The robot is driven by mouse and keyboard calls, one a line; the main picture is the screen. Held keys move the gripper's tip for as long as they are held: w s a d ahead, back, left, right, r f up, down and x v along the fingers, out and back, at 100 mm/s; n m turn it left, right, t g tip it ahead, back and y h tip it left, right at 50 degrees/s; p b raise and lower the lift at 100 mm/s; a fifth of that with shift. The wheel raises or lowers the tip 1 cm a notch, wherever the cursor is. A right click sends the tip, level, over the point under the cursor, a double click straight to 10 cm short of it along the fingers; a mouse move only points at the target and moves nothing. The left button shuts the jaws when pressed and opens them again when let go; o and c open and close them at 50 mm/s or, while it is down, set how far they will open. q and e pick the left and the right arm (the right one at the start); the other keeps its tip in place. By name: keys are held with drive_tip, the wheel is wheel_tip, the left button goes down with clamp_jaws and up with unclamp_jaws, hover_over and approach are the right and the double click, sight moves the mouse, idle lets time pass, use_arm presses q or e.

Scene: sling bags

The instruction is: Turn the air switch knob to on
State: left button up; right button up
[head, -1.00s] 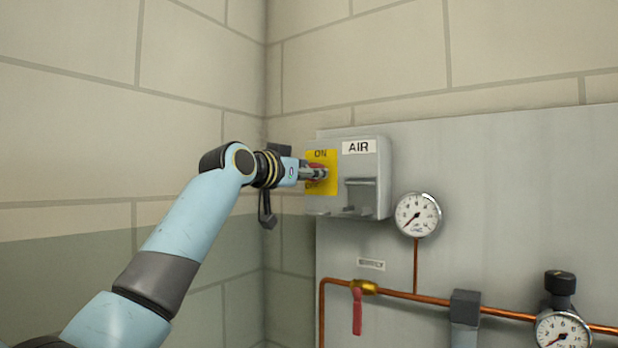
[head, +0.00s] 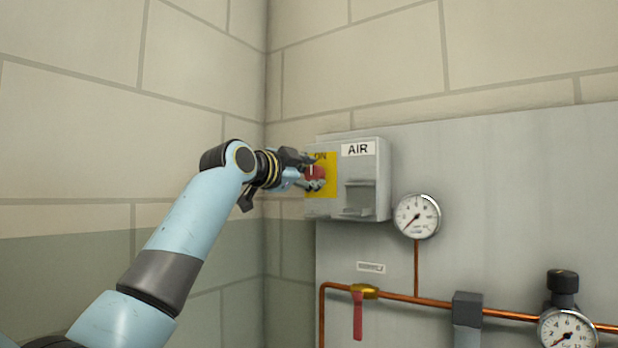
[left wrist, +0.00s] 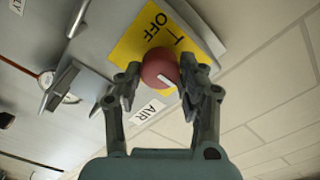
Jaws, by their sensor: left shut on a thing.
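The air switch is a grey box (head: 372,160) with an AIR label, fixed at the upper left of a grey wall panel. Its yellow plate (head: 327,189) carries ON at the top in the head view; OFF shows on the plate (left wrist: 140,50) in the left wrist view. The red round knob (left wrist: 158,67) with a white mark sits on this plate. My left gripper (head: 312,175) is at the knob, and its two fingers (left wrist: 160,84) are on either side of it, shut on it. The knob is partly hidden by the fingers in the head view. My right gripper is not in view.
A round gauge (head: 417,216) sits right of and below the box. A copper pipe (head: 420,298) runs below with a red-handled valve (head: 358,314) and another gauge (head: 566,331). A block wall corner is close on the left. The space in front of the panel is free.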

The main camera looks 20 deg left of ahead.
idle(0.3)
use_arm(q)
drive_tip(key=o, duration=1.2)
drive_tip(key=shift+s, duration=0.1)
drive_tip(key=v, duration=1.1)
drive_tip(key=shift+s+a, duration=0.2)
drive_tip(key=shift+s, duration=0.2)
drive_tip(key=shift+f, duration=0.15)
